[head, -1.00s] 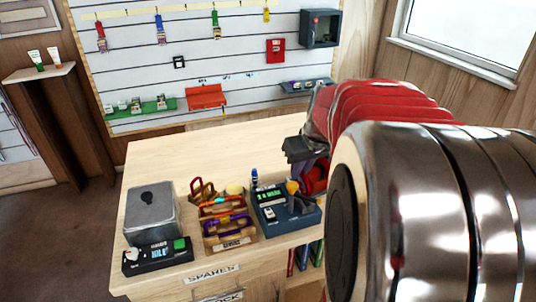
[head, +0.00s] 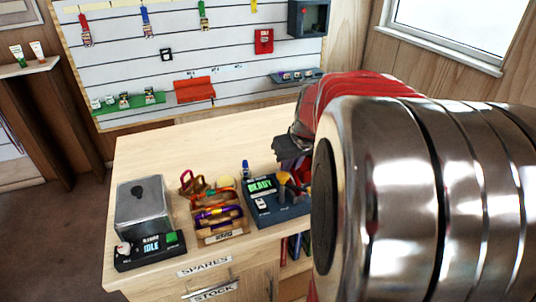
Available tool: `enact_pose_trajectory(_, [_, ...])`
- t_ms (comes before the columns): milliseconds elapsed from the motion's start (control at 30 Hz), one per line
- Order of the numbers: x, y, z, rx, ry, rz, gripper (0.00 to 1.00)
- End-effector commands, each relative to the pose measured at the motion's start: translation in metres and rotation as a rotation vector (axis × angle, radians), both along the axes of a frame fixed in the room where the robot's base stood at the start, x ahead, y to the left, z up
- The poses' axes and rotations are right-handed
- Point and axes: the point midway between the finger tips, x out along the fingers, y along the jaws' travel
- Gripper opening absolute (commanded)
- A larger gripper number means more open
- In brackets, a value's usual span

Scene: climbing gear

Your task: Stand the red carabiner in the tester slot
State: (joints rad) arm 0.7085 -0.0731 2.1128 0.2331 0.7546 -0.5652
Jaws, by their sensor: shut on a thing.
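The tester (head: 292,211) is a dark blue box on the bench with a lit green display reading READY. Dark and yellow-orange parts rise from its right side. My gripper (head: 291,150) is in the air above and behind the tester, partly covered by my arm. It is shut on the red carabiner, which is mostly hidden behind my arm, so its tilt cannot be told. The tester slot cannot be made out clearly.
A metal box (head: 143,206) stands behind a black unit (head: 150,252) showing IDLE. The bench's back middle is clear.

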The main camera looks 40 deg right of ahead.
Motion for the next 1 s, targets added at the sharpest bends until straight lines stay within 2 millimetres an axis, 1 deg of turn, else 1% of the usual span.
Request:
enact_pose_trajectory(433, [-0.0003,-0.0003,-0.0015,0.000,0.000,0.000,0.00])
enact_pose_trajectory(1000, [-0.0006,-0.0004,-0.0096,0.001,0.001,-0.001,0.00])
